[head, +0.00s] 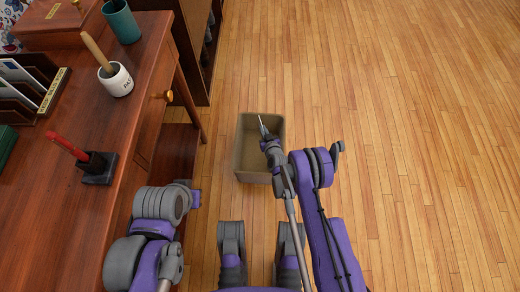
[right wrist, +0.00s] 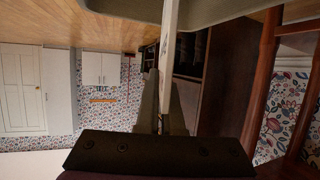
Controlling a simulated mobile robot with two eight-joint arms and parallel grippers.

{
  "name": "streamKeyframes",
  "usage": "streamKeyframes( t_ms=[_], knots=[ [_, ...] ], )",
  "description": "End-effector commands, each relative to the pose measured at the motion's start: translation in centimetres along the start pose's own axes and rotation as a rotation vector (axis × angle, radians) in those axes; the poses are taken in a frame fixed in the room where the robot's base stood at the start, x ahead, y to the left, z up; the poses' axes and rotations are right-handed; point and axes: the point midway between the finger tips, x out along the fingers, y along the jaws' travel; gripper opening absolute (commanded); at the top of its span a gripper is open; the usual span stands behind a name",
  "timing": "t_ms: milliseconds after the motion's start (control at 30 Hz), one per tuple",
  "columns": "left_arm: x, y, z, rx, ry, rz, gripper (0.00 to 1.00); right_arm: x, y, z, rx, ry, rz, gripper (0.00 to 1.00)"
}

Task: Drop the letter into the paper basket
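The paper basket (head: 246,160) is a beige, open-topped bin on the wooden floor, right of the desk. Its pale rim (right wrist: 215,10) crosses the top of the right wrist view. My right gripper (head: 266,137) is over the basket opening. It is shut on the letter (head: 261,122), a thin white piece seen nearly edge-on. In the right wrist view the letter (right wrist: 170,45) stands out from between the fingers towards the basket. My left arm is folded beside the desk, and its gripper does not show.
A desk (head: 60,210) on the left carries a letter rack (head: 30,85), a white pot (head: 116,80), a green cup (head: 122,22) and a red pen in a black stand (head: 97,168). A dark shelf (head: 192,50) stands beyond. The floor to the right is clear.

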Motion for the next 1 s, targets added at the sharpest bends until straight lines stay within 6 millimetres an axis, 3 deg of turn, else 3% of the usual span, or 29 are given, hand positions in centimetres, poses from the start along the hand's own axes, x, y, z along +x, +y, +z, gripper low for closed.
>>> streamKeyframes(
  t_ms=[233,433,1000],
  knots=[
    [0.00,0.00,0.00,0.000,0.000,0.000,0.00,0.01,0.01,0.06,0.000,0.000,0.000,0.00],
    [0.00,0.00,0.00,0.000,0.000,0.000,0.00,0.01,0.01,0.05,0.000,0.000,0.000,0.38],
    [-0.06,0.00,-0.01,0.000,0.000,0.000,0.00,-0.08,-0.03,-0.35,0.000,0.000,0.000,0.39]
  ],
)
